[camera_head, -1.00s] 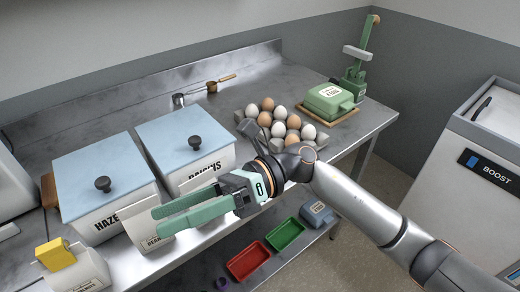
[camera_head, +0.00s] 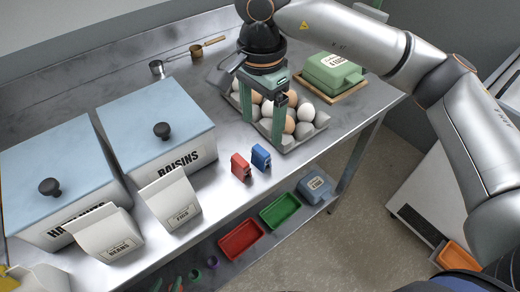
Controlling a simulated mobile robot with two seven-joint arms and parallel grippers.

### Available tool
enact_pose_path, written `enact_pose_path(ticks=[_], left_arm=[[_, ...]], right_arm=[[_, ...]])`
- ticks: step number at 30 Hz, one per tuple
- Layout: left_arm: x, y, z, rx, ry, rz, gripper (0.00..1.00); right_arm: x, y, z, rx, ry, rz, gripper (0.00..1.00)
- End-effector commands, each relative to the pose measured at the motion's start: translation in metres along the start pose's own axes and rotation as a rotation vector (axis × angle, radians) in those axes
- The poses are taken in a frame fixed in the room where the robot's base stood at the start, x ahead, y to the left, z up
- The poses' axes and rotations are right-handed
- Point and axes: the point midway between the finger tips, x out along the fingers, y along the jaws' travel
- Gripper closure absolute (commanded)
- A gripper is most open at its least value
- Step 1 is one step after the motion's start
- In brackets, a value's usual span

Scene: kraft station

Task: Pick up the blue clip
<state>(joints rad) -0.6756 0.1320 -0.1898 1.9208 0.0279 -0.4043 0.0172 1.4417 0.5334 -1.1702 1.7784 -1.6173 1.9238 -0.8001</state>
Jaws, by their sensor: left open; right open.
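The blue clip (camera_head: 261,156) stands upright on the metal counter near its front edge, just right of the red clip (camera_head: 240,165). My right gripper (camera_head: 263,129) reaches in from the top right with its green fingers pointing down. It is open, with nothing held between the fingers. It shows just behind the blue clip in the picture, in front of the egg tray, and hides part of the eggs. The fingertips look apart from the clip; their height above the counter is hard to tell. My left gripper is not in view.
The egg tray (camera_head: 317,127) lies close behind the clips. Lidded bins (camera_head: 160,125) and white packets (camera_head: 172,203) stand to the left. A green box (camera_head: 332,72) is at the back right. Below the counter edge, a lower shelf holds red (camera_head: 240,241) and green (camera_head: 280,211) trays.

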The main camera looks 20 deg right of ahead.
Motion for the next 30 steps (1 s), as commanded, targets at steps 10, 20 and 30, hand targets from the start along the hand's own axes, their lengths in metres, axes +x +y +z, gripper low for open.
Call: enact_pose_path(ticks=[10,20,30], left_arm=[[-0.002,-0.001,-0.003,0.0,0.006,-0.003,0.5],[-0.007,-0.002,-0.006,0.0,0.003,-0.006,0.5],[-0.007,-0.003,-0.005,0.0,0.001,-0.007,0.5]], right_arm=[[0.04,0.0,0.001,0.0,-0.003,0.0,0.15],[0.084,0.002,0.003,0.0,-0.004,0.001,0.15],[0.09,0.001,0.003,0.0,-0.005,-0.001,0.19]])
